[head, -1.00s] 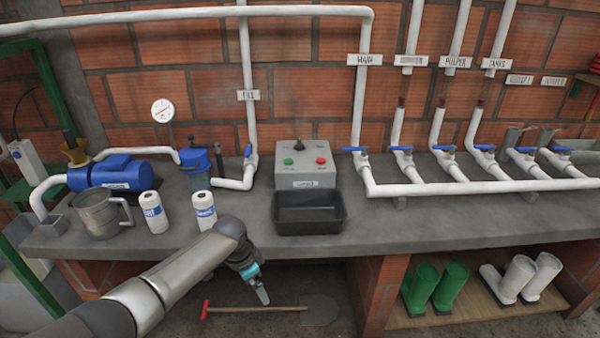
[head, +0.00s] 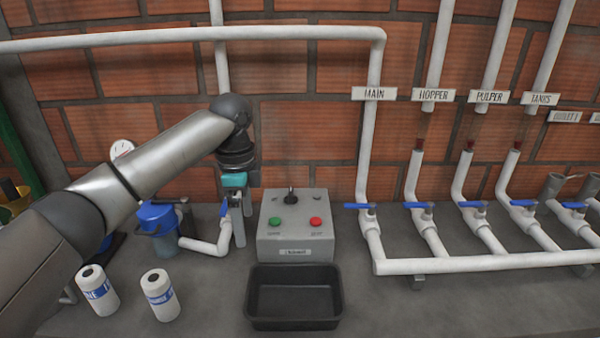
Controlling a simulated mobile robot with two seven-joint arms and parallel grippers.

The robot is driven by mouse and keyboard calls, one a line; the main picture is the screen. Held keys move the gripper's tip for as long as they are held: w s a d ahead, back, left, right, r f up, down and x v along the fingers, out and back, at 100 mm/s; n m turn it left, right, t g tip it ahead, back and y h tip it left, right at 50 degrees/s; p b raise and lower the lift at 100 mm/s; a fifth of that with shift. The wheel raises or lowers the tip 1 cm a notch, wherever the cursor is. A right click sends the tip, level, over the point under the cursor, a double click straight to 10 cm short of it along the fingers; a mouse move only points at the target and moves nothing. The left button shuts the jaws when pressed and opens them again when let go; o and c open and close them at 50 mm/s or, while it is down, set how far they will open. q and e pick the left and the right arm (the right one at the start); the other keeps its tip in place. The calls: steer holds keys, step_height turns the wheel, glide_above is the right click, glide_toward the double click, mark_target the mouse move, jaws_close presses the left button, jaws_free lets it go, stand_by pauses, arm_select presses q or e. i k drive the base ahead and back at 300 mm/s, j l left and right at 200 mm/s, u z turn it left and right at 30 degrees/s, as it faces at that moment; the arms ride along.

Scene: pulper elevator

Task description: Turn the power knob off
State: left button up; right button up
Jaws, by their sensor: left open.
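The power knob (head: 290,196) is a small black knob on the top of the grey control box (head: 296,240). A green button (head: 275,223) and a red button (head: 315,221) sit below it on the box's sloped face. My left gripper (head: 242,232) is open and points down just left of the box. It is apart from the knob, and nothing shows between its fingers. My right gripper is not in view.
A black tray (head: 294,318) stands in front of the box. White pipes with blue-handled valves (head: 360,207) run to the right. Two white bottles (head: 160,294) and a blue-topped filter (head: 157,220) stand left. The counter right of the tray (head: 420,312) is clear.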

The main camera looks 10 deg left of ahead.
mark_target(291, 199)
steer(key=i, duration=1.1)
